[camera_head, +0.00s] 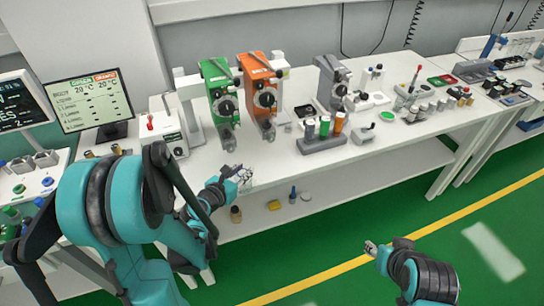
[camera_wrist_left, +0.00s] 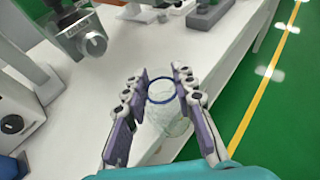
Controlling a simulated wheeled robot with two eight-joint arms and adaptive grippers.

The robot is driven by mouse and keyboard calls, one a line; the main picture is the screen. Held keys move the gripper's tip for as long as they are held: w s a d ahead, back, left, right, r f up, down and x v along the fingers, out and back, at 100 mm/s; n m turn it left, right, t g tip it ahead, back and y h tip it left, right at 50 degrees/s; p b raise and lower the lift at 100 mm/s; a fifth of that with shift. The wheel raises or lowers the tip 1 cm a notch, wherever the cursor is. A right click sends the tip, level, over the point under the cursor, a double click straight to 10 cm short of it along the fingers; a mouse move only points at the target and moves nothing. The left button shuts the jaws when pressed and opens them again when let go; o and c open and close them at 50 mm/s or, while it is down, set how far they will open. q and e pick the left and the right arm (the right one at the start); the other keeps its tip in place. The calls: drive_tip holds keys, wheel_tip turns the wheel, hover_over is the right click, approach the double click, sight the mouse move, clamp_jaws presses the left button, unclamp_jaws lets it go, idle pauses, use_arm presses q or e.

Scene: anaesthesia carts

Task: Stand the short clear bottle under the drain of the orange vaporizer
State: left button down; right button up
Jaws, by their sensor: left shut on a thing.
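The orange vaporizer (camera_head: 260,85) is mounted upright at the back of the white bench, right of a green vaporizer (camera_head: 217,90). Its lower end hangs over the bench top. My left gripper (camera_head: 243,174) is over the bench's front edge, in front of and a little left of the orange vaporizer. In the left wrist view, my left gripper (camera_wrist_left: 160,92) is shut on the short clear bottle (camera_wrist_left: 176,118), with a finger on each side. A dark blue ring shows on the bottle. My right gripper (camera_head: 371,247) is far from the bench, over the green floor; its fingers are too small to read.
A grey rack with coloured-capped bottles (camera_head: 322,142) stands right of the orange vaporizer. A grey vaporizer (camera_head: 332,82) stands behind it. A white box with a red knob (camera_head: 162,134) is at the left. Bare bench top lies before the vaporizers. A shelf (camera_head: 345,185) below holds small items.

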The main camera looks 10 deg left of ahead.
use_arm(q)
drive_tip(key=w+d, duration=0.1)
drive_tip(key=w, duration=0.4)
drive_tip(key=w+d+b, duration=0.1)
drive_tip(key=w, duration=0.5)
drive_tip(key=w+d+f, duration=0.1)
drive_tip(key=w, duration=0.5)
drive_tip(key=shift+w+d+f+b, duration=0.1)
drive_tip(key=shift+d+b, duration=0.15)
drive_tip(key=shift+b, duration=0.15)
drive_tip(key=shift+f, duration=0.3)
drive_tip(key=shift+r, duration=0.15)
drive_tip(key=c, duration=1.2)
unclamp_jaws()
